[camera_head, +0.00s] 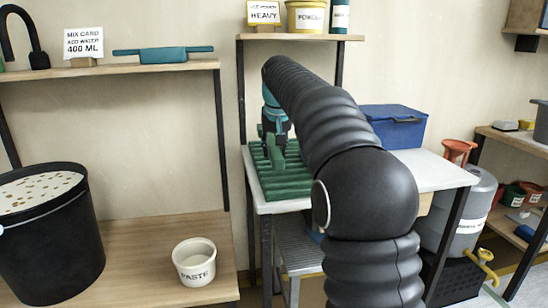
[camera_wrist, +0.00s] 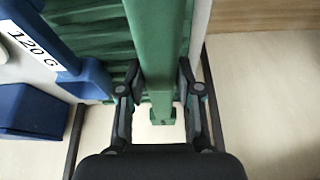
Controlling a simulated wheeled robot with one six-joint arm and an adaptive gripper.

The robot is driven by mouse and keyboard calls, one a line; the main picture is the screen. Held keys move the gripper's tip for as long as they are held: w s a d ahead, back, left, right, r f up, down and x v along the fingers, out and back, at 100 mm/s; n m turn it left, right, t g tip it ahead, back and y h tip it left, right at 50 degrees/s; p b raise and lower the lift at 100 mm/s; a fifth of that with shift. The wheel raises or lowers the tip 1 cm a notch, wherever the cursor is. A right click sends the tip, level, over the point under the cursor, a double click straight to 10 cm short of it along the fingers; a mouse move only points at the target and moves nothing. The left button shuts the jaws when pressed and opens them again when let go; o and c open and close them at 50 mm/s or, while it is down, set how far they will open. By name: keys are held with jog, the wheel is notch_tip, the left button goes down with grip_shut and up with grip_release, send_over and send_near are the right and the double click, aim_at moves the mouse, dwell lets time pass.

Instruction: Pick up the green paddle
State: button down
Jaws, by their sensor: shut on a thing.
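The green paddle (camera_wrist: 158,50) runs lengthwise between the two black fingers of my gripper (camera_wrist: 158,75) in the wrist view. My gripper is shut on it. In the head view the paddle (camera_head: 277,152) stands out below my gripper (camera_head: 274,132), over a green ribbed rack (camera_head: 285,190) at the left end of the white-topped table. My arm hides part of the table and gripper. I cannot tell whether the paddle still touches the rack.
A blue bin (camera_head: 397,128) stands on the table, right of my arm. A blue thing marked 120 G (camera_wrist: 45,50) is left of the paddle. A paste tub (camera_head: 194,262) and black bucket (camera_head: 50,235) stand on the left bench. A shelf (camera_head: 300,38) hangs above the rack.

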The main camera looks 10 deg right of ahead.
jog(key=s+d+r, duration=0.5)
jog(key=s+r, duration=0.1)
jog(key=s, duration=0.4)
jog(key=shift+d+r, duration=0.3)
jog(key=c, duration=1.5)
grip_release()
grip_shut()
jog(key=shift+s, duration=0.1)
